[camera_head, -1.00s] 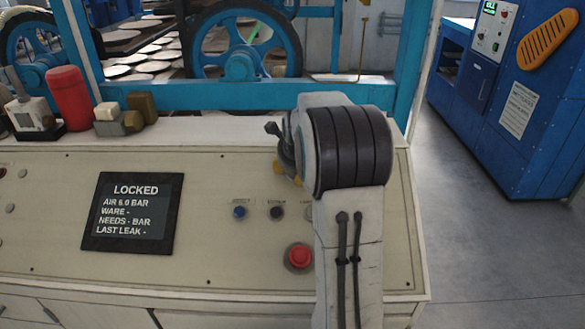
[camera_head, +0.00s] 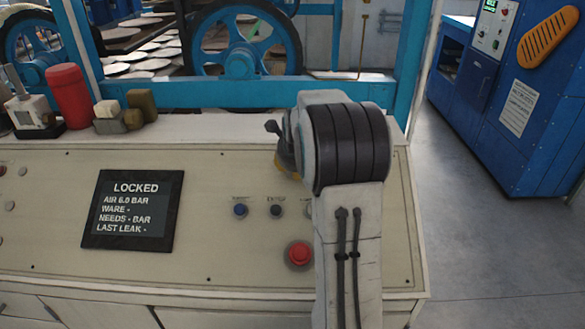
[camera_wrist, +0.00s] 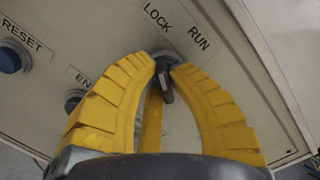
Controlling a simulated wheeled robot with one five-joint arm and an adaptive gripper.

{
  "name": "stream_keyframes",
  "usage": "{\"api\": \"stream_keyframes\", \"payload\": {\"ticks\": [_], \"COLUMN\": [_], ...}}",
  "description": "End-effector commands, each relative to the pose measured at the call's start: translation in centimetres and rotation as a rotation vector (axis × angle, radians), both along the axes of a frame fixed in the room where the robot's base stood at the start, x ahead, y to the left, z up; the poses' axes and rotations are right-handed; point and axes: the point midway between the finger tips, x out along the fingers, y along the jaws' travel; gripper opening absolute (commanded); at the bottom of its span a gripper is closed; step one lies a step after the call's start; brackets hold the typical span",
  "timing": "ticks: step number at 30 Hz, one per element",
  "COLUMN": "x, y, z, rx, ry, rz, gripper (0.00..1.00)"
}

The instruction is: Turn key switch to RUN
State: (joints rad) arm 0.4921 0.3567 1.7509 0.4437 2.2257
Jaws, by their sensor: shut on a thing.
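The key switch (camera_wrist: 164,62) is a round dark collar with a dark key (camera_wrist: 166,88) in it, just below the LOCK label (camera_wrist: 157,18) and the RUN label (camera_wrist: 198,38) in the wrist view. My gripper (camera_wrist: 165,72) has its yellow fingers closed around the key, with their tips at the collar. The exact angle of the key is hard to tell. In the head view my gripper (camera_head: 286,164) is mostly hidden by my arm, and the key switch is hidden. The display (camera_head: 132,211) on the sloped panel reads LOCKED.
A blue button (camera_head: 240,210), a dark button (camera_head: 276,211) and a red button (camera_head: 298,254) sit on the panel close to my arm. A red cylinder (camera_head: 68,95) and small blocks stand on the ledge at left. Open floor lies right of the panel.

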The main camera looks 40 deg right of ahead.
Motion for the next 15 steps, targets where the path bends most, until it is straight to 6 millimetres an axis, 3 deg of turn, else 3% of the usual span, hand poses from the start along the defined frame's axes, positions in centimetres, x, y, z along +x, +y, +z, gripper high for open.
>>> {"api": "stream_keyframes", "payload": {"ticks": [7, 15], "x": [-0.02, 0.05], "y": [0.02, -0.14], "z": [-0.24, -0.5], "rx": [0.014, 0.096], "ry": [-0.007, -0.072], "rz": [-0.023, -0.175], "gripper": [0.0, 0.0]}}
